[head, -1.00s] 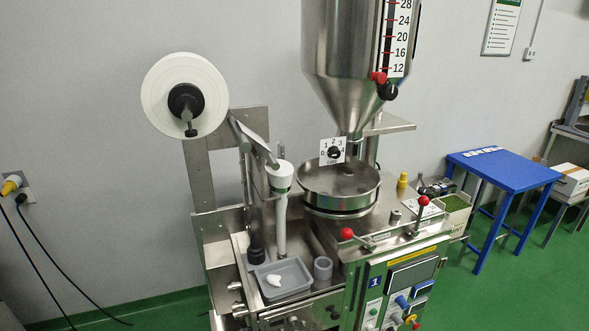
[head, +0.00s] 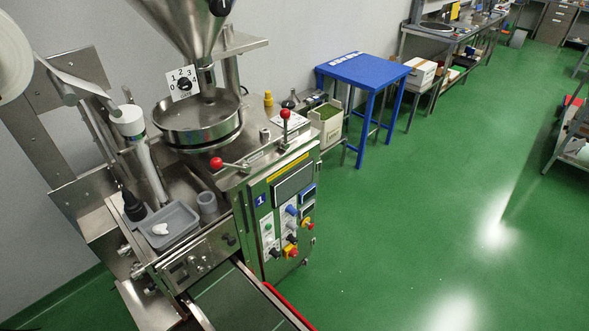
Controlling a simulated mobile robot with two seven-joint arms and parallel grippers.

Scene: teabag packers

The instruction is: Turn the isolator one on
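The packing machine (head: 258,238) with a blue number 1 plate (head: 261,200) stands at the left in the head view. Its front panel holds a screen (head: 292,185) and several small knobs and buttons. A red and yellow control (head: 290,250) sits low on the panel. Another yellow and red control (head: 308,224) sits at its right edge. I cannot tell which of them is the isolator, or how either is set. Neither of my grippers is in view.
A conveyor (head: 235,300) juts from the machine's front. Two red-knobbed levers, one with a knob (head: 216,163) at the front, stand on its top. A blue table (head: 362,72) stands behind right. Green floor (head: 430,220) is clear in front and to the right.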

